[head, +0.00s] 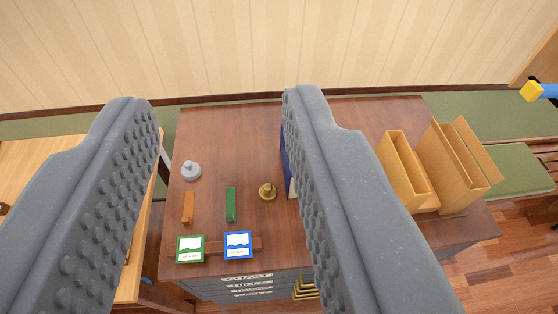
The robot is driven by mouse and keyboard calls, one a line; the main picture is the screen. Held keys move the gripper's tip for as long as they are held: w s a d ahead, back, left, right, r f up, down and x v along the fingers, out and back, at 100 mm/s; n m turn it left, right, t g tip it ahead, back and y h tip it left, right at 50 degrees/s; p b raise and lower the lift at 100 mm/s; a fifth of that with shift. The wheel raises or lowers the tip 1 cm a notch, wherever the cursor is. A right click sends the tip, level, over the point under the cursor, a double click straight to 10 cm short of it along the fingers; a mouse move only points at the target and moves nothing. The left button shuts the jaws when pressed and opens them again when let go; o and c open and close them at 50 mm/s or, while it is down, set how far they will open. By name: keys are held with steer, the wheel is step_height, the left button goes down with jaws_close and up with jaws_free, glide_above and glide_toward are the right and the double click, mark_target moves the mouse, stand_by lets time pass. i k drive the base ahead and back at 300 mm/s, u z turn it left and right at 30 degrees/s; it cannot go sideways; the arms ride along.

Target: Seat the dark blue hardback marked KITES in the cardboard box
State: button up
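My gripper (217,98) is open, with its two ridged grey fingers wide apart and nothing between the tips. A dark blue book (286,160) stands on the brown cabinet top, just left of the right finger, which hides most of it. Only a blue strip and a pale page edge show, and I cannot read any lettering on it. The cardboard box (438,152) is at the right end of the cabinet top, with tall tan walls and open slots. The right finger lies between the book and the box in the picture.
The cabinet top (228,130) also holds a grey weight (191,170), a brass weight (267,191), an orange block (188,207), a green block (230,204), a green-framed card (190,249) and a blue-framed card (237,245). Its back left is clear. A green bench (525,175) stands at right.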

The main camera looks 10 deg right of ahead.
mark_target(455, 195)
steer(key=u, duration=0.05)
steer(key=i, duration=1)
steer(key=z, duration=0.05)
